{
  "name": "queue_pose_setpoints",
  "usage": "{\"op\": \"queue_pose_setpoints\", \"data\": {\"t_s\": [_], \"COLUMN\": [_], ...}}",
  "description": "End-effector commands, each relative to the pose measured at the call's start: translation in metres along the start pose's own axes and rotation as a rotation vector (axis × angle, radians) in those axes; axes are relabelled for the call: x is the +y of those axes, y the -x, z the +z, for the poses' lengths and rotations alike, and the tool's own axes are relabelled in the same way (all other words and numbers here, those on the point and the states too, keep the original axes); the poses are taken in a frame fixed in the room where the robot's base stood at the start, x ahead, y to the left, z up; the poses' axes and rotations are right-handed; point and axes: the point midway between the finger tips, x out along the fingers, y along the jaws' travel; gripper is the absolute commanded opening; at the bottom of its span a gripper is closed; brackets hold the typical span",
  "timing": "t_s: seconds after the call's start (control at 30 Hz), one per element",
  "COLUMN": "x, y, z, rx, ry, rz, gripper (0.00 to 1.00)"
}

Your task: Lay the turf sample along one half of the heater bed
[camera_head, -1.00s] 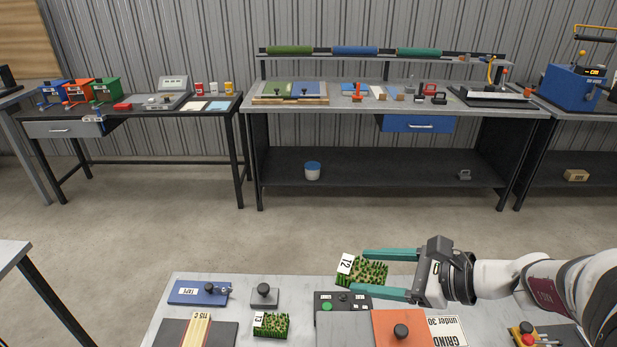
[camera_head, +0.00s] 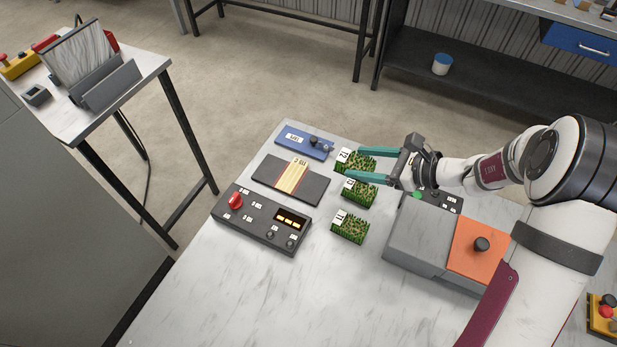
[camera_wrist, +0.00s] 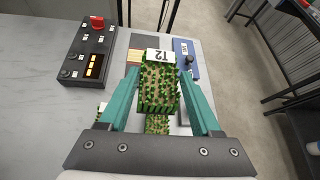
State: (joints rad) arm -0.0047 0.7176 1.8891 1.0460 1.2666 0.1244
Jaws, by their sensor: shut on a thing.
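My gripper (camera_head: 360,163) is shut on the green turf sample (camera_head: 357,159) with the white T2 tag. In the wrist view the T2 turf (camera_wrist: 158,88) sits between the two teal fingers, tag end pointing away from the wrist. The heater bed (camera_head: 266,173) is a dark plate with a tan striped strip (camera_head: 292,178) across its middle and a dark half on each side. It lies left of my gripper, apart from the held turf. In the wrist view the turf and a finger partly hide it.
Turf samples T3 (camera_head: 358,191) and T1 (camera_head: 350,227) lie right of the bed. A control box (camera_head: 262,218) with a red knob lies in front of it, a blue plate (camera_head: 304,141) behind. A grey box (camera_head: 420,240) with an orange top (camera_head: 480,245) stands right. The front table is clear.

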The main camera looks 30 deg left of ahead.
Motion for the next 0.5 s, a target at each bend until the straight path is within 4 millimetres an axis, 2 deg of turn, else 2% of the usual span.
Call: {"op": "queue_pose_setpoints", "data": {"t_s": [0.3, 0.4, 0.5], "x": [0.025, 0.029, 0.031], "y": [-0.102, -0.123, -0.134], "z": [-0.003, -0.003, -0.008], "rx": [0.001, 0.001, 0.001], "ry": [0.000, 0.001, -0.001], "rz": [0.010, 0.008, 0.006], "gripper": [0.00, 0.00, 0.00]}}
